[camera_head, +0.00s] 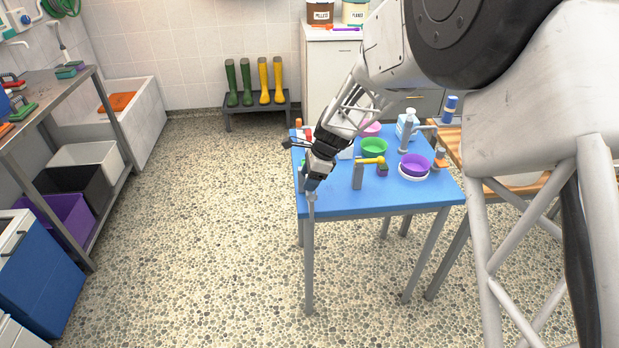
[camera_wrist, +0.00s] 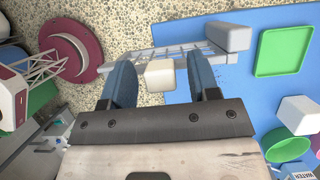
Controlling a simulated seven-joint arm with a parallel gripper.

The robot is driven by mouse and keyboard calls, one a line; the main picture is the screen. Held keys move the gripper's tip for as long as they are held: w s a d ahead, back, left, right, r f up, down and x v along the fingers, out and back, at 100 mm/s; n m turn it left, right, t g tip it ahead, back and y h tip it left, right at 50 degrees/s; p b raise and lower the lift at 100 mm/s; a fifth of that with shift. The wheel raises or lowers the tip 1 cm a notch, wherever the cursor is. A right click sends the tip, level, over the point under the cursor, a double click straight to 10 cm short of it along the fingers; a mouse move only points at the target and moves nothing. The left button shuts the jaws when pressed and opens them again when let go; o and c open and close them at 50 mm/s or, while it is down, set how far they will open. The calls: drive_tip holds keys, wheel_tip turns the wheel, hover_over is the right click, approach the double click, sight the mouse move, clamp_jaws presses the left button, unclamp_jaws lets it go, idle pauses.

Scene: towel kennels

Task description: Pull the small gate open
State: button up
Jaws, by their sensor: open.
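The small gate (camera_wrist: 172,55) shows in the wrist view as a grey wire panel near the edge of the blue tabletop, with a thick grey post (camera_wrist: 228,38) at its right end. A cream block-like knob (camera_wrist: 160,75) sits in front of the panel. My gripper (camera_wrist: 162,66) is open, with one blue-grey finger on each side of the knob and visible space between them. In the head view my gripper (camera_head: 311,184) is at the left front edge of the blue table (camera_head: 340,203). There it and the arm hide most of the gate.
A steel shelf (camera_head: 50,95) stands far left. The pebbled floor (camera_head: 200,220) left of the table is clear.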

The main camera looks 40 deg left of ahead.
drive_tip(key=v, duration=0.7)
drive_tip(key=shift+r, duration=0.35)
drive_tip(key=shift+w+d, duration=0.15)
drive_tip(key=shift+d, duration=0.05)
idle(0.4)
drive_tip(key=s+d+r+n+t, duration=0.1)
drive_tip(key=d+r, duration=0.4)
drive_tip(key=d, duration=0.7)
drive_tip(key=d+r+n+t, duration=0.15)
drive_tip(key=d+r, duration=0.35)
drive_tip(key=d, duration=0.8)
drive_tip(key=s+d+r+n+t, duration=0.15)
drive_tip(key=d+r, duration=0.45)
drive_tip(key=d, duration=0.6)
drive_tip(key=s+d+n+t+h, duration=0.1)
drive_tip(key=s+d+n, duration=0.1)
drive_tip(key=s+d, duration=0.8)
drive_tip(key=s+d+n+h, duration=0.2)
drive_tip(key=s+d, duration=0.9)
drive_tip(key=d, duration=0.6)
drive_tip(key=shift+f+n+t, duration=0.2)
drive_tip(key=shift+n+t, duration=0.2)
